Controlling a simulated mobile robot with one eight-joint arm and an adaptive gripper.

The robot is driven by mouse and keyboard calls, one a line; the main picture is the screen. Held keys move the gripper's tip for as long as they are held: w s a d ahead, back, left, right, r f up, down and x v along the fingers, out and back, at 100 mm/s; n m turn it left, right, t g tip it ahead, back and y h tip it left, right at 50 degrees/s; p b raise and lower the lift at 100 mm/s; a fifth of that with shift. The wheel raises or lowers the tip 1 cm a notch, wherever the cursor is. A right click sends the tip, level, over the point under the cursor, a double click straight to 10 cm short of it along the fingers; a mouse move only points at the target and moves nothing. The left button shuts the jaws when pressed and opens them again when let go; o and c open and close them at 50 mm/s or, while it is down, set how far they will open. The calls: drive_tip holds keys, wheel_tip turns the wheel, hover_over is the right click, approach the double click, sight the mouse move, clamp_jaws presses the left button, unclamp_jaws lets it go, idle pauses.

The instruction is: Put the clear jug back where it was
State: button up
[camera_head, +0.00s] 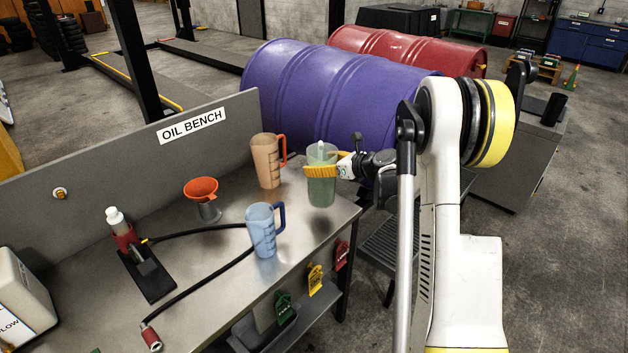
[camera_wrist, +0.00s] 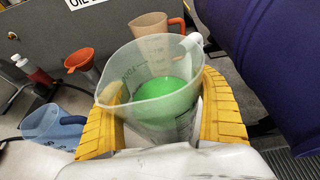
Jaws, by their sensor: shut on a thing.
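The clear jug (camera_head: 321,188) is see-through with green liquid in it and shows upright at the right end of the metal bench. In the wrist view the clear jug (camera_wrist: 152,85) fills the middle, its spout toward the lower left. My gripper (camera_head: 322,171) has its yellow fingers on both sides of the jug's upper body and is shut on it. The fingers of my gripper also show in the wrist view (camera_wrist: 160,120). I cannot tell whether the jug's base touches the bench top.
An orange-tinted jug (camera_head: 267,162) stands behind left, a blue jug (camera_head: 262,230) in front left. An orange funnel (camera_head: 201,190), a red-bodied bottle (camera_head: 124,232) and a black hose (camera_head: 205,273) are farther left. A purple drum (camera_head: 330,95) lies behind the bench (camera_head: 215,278). Coloured tags hang at the front edge.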

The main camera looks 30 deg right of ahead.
drive_tip(key=shift+w+a+f+b, duration=0.15)
drive_tip(key=shift+w+f+b, duration=0.2)
drive_tip(key=shift+f, duration=0.55)
drive_tip(key=shift+w+a+f+b, duration=0.2)
drive_tip(key=shift+w+f+b, duration=0.15)
drive_tip(key=shift+f, duration=0.55)
drive_tip(key=shift+w+a+f+b, duration=0.2)
drive_tip(key=shift+w+f, duration=0.25)
drive_tip(key=shift+f, duration=0.45)
drive_tip(key=shift+f, duration=0.2)
drive_tip(key=o, duration=1.3)
drive_tip(key=shift+o, duration=0.2)
drive_tip(key=shift+r, duration=0.15)
